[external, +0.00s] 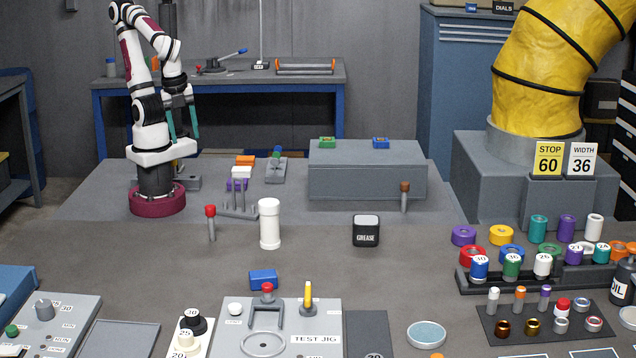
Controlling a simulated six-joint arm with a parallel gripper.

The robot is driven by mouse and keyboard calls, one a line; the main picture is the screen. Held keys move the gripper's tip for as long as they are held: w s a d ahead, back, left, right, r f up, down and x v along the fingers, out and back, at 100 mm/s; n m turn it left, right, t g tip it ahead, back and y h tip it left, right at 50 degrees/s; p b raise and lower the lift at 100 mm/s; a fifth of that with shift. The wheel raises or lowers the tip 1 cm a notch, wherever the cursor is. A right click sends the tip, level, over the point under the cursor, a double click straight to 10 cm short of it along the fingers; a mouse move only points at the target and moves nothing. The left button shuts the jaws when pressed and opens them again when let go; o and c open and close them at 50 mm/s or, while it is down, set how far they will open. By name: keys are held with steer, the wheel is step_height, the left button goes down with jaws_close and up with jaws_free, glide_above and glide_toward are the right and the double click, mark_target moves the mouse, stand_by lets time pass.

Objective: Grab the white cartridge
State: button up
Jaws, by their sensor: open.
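A tall white cylinder (269,224) with a wider cap and base band stands upright on the grey table, near the middle; it looks like the white cartridge. A smaller plain white cylinder (594,227) stands at the right, behind the rack. My gripper (184,136) has teal fingers and hangs pointing down at the upper left, above the table. It is open and empty, well apart from both white cylinders.
A red-topped peg (211,222) and a grey pronged rack (238,208) stand left of the tall white cylinder. A black grease tin (366,231) is to its right, a blue block (263,279) in front. A large grey block (366,172) stands behind. The table between tin and rack is clear.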

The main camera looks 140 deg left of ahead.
steer(key=o, duration=0.5)
steer(key=shift+o, duration=0.2)
steer(key=n+t+h, duration=0.2)
steer(key=t+h, duration=0.4)
steer(key=t, duration=0.7)
glide_toward(269, 212)
step_height(269, 212, down, 2)
steer(key=x, duration=0.7)
steer(key=shift+w+a+f, duration=0.15)
steer(key=shift+w+a, duration=0.1)
steer(key=shift+w, duration=0.25)
